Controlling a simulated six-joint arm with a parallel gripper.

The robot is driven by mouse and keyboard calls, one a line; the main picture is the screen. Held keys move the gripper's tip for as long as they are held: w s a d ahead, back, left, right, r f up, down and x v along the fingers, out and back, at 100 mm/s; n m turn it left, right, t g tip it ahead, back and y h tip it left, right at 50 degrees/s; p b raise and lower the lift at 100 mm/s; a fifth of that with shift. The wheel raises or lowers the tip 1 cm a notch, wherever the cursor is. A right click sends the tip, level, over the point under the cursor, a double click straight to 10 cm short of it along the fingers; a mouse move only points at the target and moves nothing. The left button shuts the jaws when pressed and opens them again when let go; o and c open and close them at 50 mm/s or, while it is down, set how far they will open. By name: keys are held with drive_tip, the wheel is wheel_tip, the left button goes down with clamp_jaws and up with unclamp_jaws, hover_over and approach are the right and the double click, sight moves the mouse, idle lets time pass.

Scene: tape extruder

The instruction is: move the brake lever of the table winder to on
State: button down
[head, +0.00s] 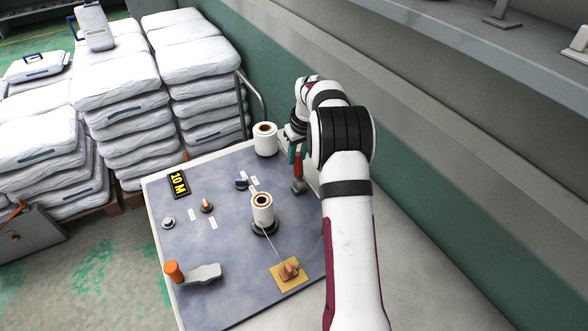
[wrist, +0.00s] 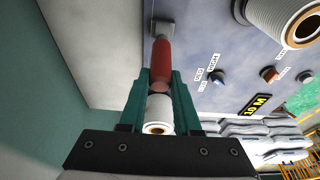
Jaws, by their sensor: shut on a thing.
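The table winder's blue-grey panel (head: 215,240) fills the table top in the head view. A red-handled lever (head: 298,170) stands on a grey mount near its far right edge. I take it for the brake lever; no on or off mark beside it is readable. My gripper (head: 293,152) has its teal fingers at the lever's upper end, partly hidden by my arm. In the wrist view my gripper (wrist: 159,82) is shut on the red handle (wrist: 161,60), one finger on each side. The grey mount (wrist: 161,28) shows beyond.
White spools stand on the panel at its far edge (head: 265,140) and middle (head: 262,208). Small knobs (head: 207,205), a black-and-yellow sign (head: 179,184) and an orange-handled crank (head: 205,273) are to the left. Stacked white sacks (head: 125,110) and a wall (head: 450,195) border the table.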

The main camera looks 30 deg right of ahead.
drive_tip(key=shift+w+f, duration=0.2)
drive_tip(key=shift+w, duration=0.55)
drive_tip(key=shift+w+f, duration=0.2)
drive_tip(key=shift+w, duration=0.55)
drive_tip(key=shift+w+f, duration=0.4)
drive_tip(key=shift+w, duration=0.25)
drive_tip(key=shift+w+f, duration=0.35)
drive_tip(key=shift+w, duration=0.25)
drive_tip(key=c, duration=0.5)
unclamp_jaws()
drive_tip(key=shift+c, duration=0.2)
